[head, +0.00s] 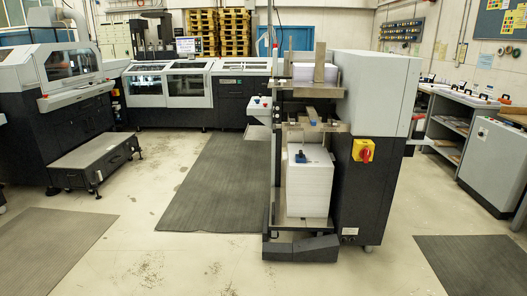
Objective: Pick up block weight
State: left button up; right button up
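I cannot tell for sure which thing is the block weight. A small dark blue block (300,157) lies on the tall stack of white paper (308,190) in the lower bay of the feeder machine (372,90). A brown upright block or plate (320,62) stands at the upper paper stack (303,73) on the machine's top shelf. Neither of my grippers is in view.
The feeder stands mid-floor, with a red and yellow switch (364,150) on its front. Dark mats (212,185) lie on the floor. Long machines (165,85) line the left and back. A workbench (462,98) and grey cabinet (492,155) stand right. The front floor is clear.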

aim_at(300, 158)
jog(key=i, duration=1.9)
